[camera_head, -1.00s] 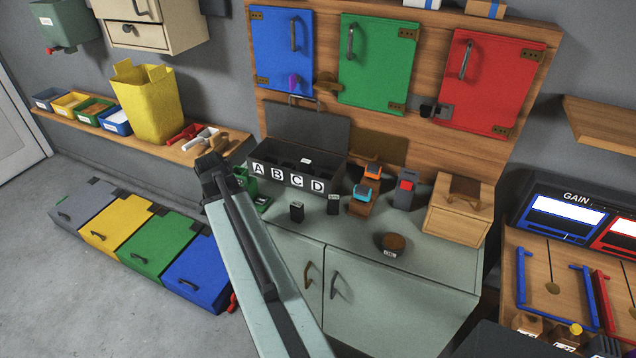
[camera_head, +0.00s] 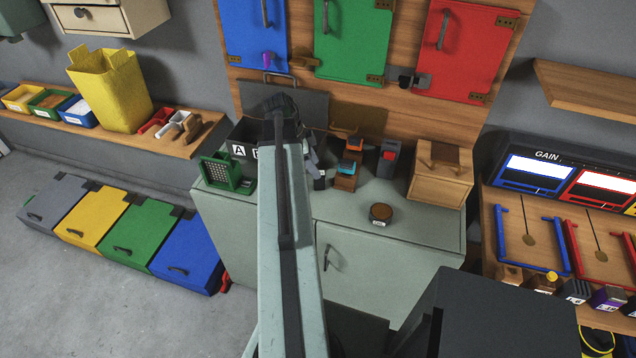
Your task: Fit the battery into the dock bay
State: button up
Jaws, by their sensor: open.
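The dark case with lettered bays (camera_head: 243,151) stands at the back of the grey-green cabinet top, lid raised. My arm covers most of it; label A shows, the other bay labels are mostly hidden. A small dark block with a white label (camera_head: 320,183), possibly the battery, stands on the cabinet top just right of my arm. A second similar block is not visible now. My gripper (camera_head: 312,160) is partly hidden behind my arm, with grey parts showing above and close to the small block. It is open; I cannot tell whether it touches the block.
A green grated box (camera_head: 228,173) stands left of my arm.

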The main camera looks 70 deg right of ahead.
jog(key=b+x, duration=0.4)
jog(key=x, duration=0.1)
jog(key=shift+f+b, duration=0.15)
jog(key=shift+b, duration=0.15)
jog(key=shift+r, duration=0.2)
grip_shut()
notch_tip(320, 180, up, 10)
jog(key=p, duration=1)
jog(key=shift+r+p, duration=0.15)
jog(key=shift+p, duration=0.2)
